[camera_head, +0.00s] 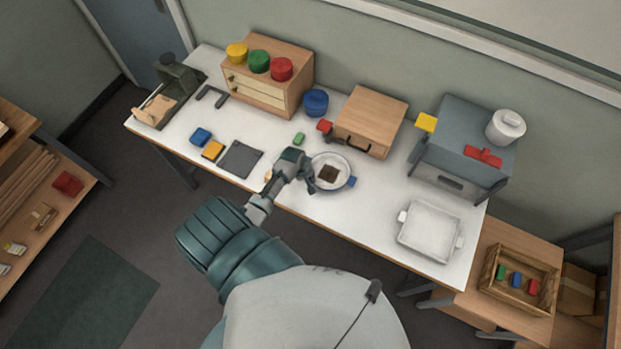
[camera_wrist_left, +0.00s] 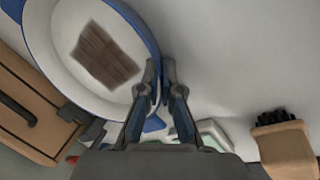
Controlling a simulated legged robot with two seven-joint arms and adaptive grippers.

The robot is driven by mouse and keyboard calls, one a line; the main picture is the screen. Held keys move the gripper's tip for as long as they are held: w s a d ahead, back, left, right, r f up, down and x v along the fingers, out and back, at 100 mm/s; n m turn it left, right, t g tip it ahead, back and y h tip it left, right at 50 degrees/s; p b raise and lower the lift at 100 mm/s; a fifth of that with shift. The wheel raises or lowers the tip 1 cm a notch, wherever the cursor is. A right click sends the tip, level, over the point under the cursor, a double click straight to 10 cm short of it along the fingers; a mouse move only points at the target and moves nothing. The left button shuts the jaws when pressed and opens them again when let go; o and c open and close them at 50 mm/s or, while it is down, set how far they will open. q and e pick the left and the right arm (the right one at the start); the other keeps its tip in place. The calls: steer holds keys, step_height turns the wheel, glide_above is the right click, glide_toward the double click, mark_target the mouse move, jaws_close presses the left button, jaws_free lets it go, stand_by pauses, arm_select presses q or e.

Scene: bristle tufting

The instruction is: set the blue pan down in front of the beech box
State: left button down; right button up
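The blue pan (camera_head: 320,160) is a round white dish with a blue rim and a square brown piece in it. It is in front of the beech box (camera_head: 371,112), a light wooden box with a dark handle. My left gripper (camera_head: 309,185) is at the pan's near-left edge. In the left wrist view the pan (camera_wrist_left: 62,80) fills the upper left, and the beech box (camera_wrist_left: 30,125) shows at lower left. There the left fingers (camera_wrist_left: 160,80) are close together with the pan's rim between them. Whether the pan touches the table is unclear. My right gripper is out of view.
A white tray (camera_head: 430,230) lies to the right on the white table (camera_head: 375,205). A grey oven-like box (camera_head: 462,150) stands behind it. A red block (camera_head: 325,126), a green block (camera_head: 299,138) and a blue pot (camera_head: 316,102) are left of the beech box. A bristled wooden block (camera_wrist_left: 285,148) shows at lower right.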

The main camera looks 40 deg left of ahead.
arm_select(q)
steer(key=c, duration=1.3)
jaws_free()
steer(key=shift+a, duration=0.15)
steer(key=shift+s, duration=0.1)
steer(key=shift+r, duration=0.15)
steer(key=v, duration=1.1)
steer(key=shift+r, duration=0.35)
